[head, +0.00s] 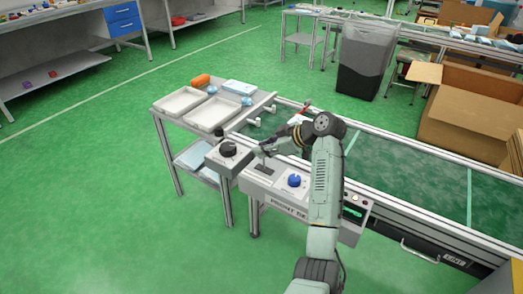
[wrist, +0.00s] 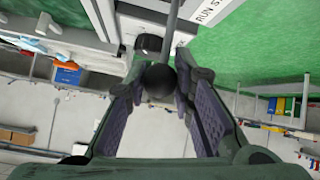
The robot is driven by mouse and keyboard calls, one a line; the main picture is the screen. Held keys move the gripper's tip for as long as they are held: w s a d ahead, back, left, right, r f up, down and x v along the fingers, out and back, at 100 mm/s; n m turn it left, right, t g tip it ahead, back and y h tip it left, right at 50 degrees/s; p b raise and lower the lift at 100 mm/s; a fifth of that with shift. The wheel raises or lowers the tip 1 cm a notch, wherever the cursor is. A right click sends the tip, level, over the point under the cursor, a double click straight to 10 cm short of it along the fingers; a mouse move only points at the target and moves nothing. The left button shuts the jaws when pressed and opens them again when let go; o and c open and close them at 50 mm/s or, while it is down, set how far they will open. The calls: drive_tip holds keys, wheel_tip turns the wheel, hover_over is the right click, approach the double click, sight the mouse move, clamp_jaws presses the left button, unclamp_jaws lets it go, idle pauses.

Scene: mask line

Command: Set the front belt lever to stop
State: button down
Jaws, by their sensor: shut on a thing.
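The front belt lever (wrist: 160,80) shows in the wrist view as a black ball on a grey rod, between the two fingers. My gripper (wrist: 159,62) is shut on it. In the head view my gripper (head: 264,152) is over the control panel (head: 272,190) at the front end of the belt; the lever itself is hard to make out there. The panel carries a partly covered "FRONT" label. In the wrist view a white label (wrist: 213,12) reads "RUN" and a cut-off word beginning with S.
A blue knob (head: 294,180) is right of the lever slot. A grey box with a black knob (head: 228,150) stands just left. A side table with white trays (head: 180,102) is behind it. The belt (head: 400,165) runs to the right. Green floor is clear on the left.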

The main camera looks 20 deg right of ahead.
drive_tip(key=shift+s, duration=0.15)
idle(0.3)
drive_tip(key=c, duration=1.3)
unclamp_jaws()
drive_tip(key=shift+c, duration=0.2)
drive_tip(key=shift+d, duration=0.1)
drive_tip(key=v, duration=1.2)
drive_tip(key=shift+s+f, duration=0.1)
